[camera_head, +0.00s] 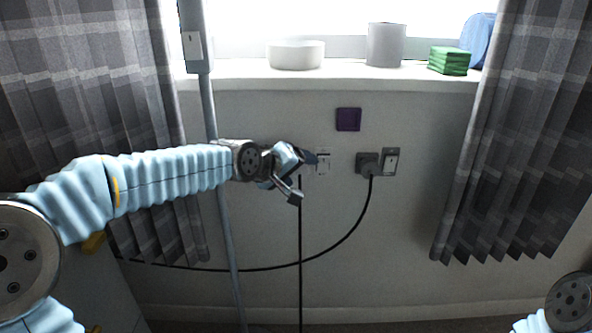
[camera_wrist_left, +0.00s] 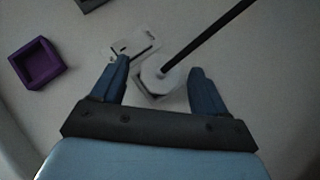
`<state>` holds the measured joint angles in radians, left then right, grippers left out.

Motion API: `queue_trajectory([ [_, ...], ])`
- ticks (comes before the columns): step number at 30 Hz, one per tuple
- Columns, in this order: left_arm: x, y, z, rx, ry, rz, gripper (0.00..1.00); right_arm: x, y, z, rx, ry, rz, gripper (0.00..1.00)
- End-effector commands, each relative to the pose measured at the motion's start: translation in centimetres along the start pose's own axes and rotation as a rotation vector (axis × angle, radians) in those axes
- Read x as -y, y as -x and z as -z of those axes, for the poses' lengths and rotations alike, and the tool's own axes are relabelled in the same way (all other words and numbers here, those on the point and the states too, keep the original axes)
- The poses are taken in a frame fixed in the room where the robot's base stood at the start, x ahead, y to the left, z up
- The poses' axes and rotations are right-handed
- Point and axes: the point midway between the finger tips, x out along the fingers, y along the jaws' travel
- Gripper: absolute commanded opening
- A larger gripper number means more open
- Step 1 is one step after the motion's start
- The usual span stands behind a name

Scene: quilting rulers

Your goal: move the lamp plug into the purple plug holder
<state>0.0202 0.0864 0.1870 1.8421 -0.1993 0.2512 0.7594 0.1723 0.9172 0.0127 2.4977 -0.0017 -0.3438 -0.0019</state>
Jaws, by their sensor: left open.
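A round white plug (camera_wrist_left: 162,76) with a black cord sits at a white wall socket (camera_wrist_left: 132,50) in the left wrist view. My left gripper (camera_wrist_left: 160,66) is open, its two blue fingers on either side of the plug with gaps visible. In the head view my left gripper (camera_head: 304,177) is at the wall and hides the plug; the cord (camera_head: 300,235) hangs straight down below it. The purple plug holder (camera_head: 348,119) is a square on the wall, above and right of the gripper. In the left wrist view it is an open, empty-looking box (camera_wrist_left: 37,63).
A dark plug (camera_head: 367,163) sits in a second socket to the right, its cable looping down and left. A grey pole (camera_head: 222,220) stands left of the gripper. Curtains (camera_head: 530,130) hang at both sides. The sill (camera_head: 240,70) holds several items.

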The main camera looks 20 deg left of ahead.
Motion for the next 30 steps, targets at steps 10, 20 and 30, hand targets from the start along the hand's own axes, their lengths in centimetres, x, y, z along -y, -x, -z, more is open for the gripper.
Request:
queue_trajectory([
  [10,0.02,0.02,0.01,0.0,0.0,0.001,0.5,0.0,0.0,0.0,0.0,0.0,0.0,0.74],
  [20,0.04,0.02,0.01,0.0,-0.001,0.001,0.3,0.0,0.0,0.0,0.0,0.0,0.0,0.74],
  [30,0.05,0.16,-0.15,0.0,-0.001,0.001,0.07,-0.03,-0.08,0.0,0.0,0.0,0.0,0.74],
])
